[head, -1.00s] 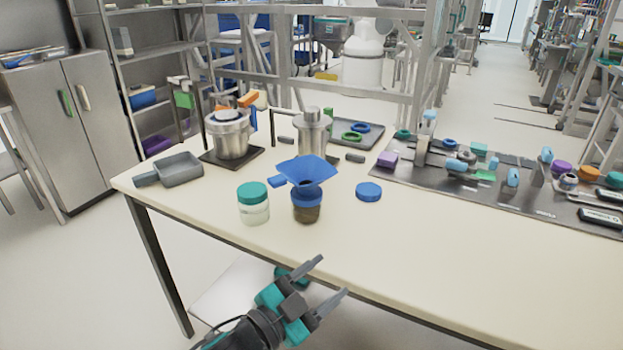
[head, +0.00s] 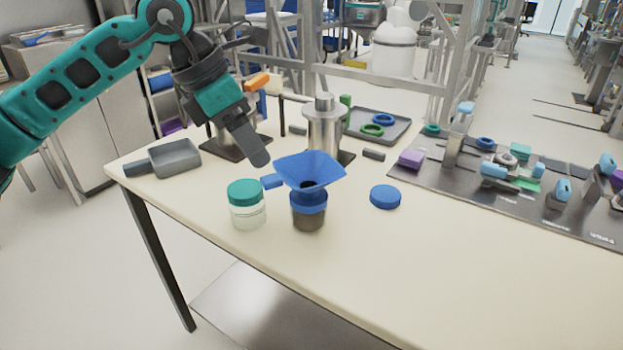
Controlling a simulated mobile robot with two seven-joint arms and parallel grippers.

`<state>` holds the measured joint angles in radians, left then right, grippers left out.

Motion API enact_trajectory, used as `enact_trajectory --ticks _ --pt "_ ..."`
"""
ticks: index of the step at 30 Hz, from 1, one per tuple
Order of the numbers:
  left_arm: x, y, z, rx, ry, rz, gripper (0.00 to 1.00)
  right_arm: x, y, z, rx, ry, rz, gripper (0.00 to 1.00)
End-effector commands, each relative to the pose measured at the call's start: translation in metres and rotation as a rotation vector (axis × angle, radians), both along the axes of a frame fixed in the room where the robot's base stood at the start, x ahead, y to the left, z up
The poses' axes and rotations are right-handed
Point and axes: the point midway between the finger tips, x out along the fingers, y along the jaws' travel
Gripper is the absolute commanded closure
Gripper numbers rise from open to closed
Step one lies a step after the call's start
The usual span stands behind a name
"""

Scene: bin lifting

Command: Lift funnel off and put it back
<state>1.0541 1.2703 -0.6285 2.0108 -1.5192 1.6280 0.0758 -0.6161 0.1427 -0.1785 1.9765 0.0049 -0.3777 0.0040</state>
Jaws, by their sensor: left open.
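The blue funnel (head: 312,168) sits on top of a jar (head: 309,216) with dark contents and a blue neck. Its handle (head: 272,181) points left. My left gripper (head: 258,160) hangs above and behind the funnel's handle, pointing down, apart from the funnel as far as I can tell. It is open and holds nothing that I can see; one finger largely hides the other. My right gripper is not in view.
A clear jar with a green lid (head: 246,194) stands close left of the funnel's jar. A blue lid (head: 385,196) lies to the right. A steel vessel (head: 325,130) stands behind. A grey scoop (head: 172,158) lies at left. The front right of the table is clear.

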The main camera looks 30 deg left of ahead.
Motion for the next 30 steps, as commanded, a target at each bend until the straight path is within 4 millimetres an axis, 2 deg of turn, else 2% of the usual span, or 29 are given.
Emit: enact_trajectory --ticks 3,12,20,27,30 --pt "0.002 0.007 -0.007 0.033 -0.002 0.017 0.38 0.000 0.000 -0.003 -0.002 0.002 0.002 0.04" --pt "0.019 -0.005 -0.056 0.031 -0.001 0.015 0.38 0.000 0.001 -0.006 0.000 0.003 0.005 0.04" --pt "0.026 -0.007 -0.075 0.030 -0.002 0.016 0.38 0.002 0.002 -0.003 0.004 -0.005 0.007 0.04" --pt "0.039 -0.010 -0.108 0.029 -0.003 0.015 0.38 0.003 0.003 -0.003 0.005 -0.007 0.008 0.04" --pt "0.042 -0.011 -0.116 0.030 -0.003 0.015 0.38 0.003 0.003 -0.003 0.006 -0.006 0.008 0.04"
